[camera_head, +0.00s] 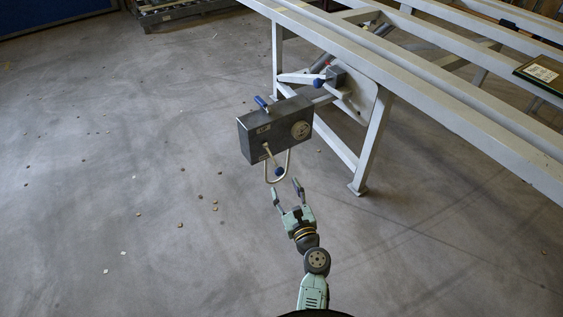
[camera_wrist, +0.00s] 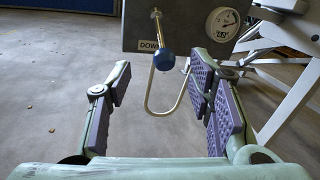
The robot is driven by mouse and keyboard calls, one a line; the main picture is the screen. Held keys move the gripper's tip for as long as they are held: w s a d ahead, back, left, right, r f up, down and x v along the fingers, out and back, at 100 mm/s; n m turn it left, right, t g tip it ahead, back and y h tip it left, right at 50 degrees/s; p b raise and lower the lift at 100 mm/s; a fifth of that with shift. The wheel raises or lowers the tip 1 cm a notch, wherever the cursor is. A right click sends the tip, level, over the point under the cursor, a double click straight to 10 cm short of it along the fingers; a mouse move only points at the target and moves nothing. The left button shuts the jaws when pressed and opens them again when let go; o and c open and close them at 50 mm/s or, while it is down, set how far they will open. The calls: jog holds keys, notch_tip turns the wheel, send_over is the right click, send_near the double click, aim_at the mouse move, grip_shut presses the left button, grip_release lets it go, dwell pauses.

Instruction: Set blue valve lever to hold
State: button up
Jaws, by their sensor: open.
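A dark grey control box (camera_head: 262,137) stands off the near end of the frame, with a round gauge (camera_head: 301,130) on its front. A lever with a blue ball knob (camera_head: 279,171) hangs down from the box front. In the wrist view the blue knob (camera_wrist: 164,60) sits below a label reading "DOWN" (camera_wrist: 148,45), left of the gauge (camera_wrist: 222,24). My gripper (camera_head: 287,188) is open and empty just below and in front of the knob. In the wrist view the knob appears between the purple-padded fingers, beyond them and apart from both.
A bent metal rod (camera_wrist: 150,100) loops below the box. Another blue handle (camera_head: 260,102) is on the box top, and a blue-ended part (camera_head: 318,82) is on the frame. The grey metal frame (camera_head: 420,70) fills the upper right. The floor on the left is mostly open.

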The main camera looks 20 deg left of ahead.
aim_at(279, 171)
jog(key=shift+m, duration=0.6)
jog(key=x, duration=0.3)
jog(key=f+x, duration=0.1)
jog(key=x, duration=0.2)
jog(key=p+x, duration=0.1)
jog(key=x, duration=0.2)
jog(key=shift+w+d+f, duration=0.1)
jog(key=shift+w+f, duration=0.25)
jog(key=shift+w, duration=0.2)
grip_shut()
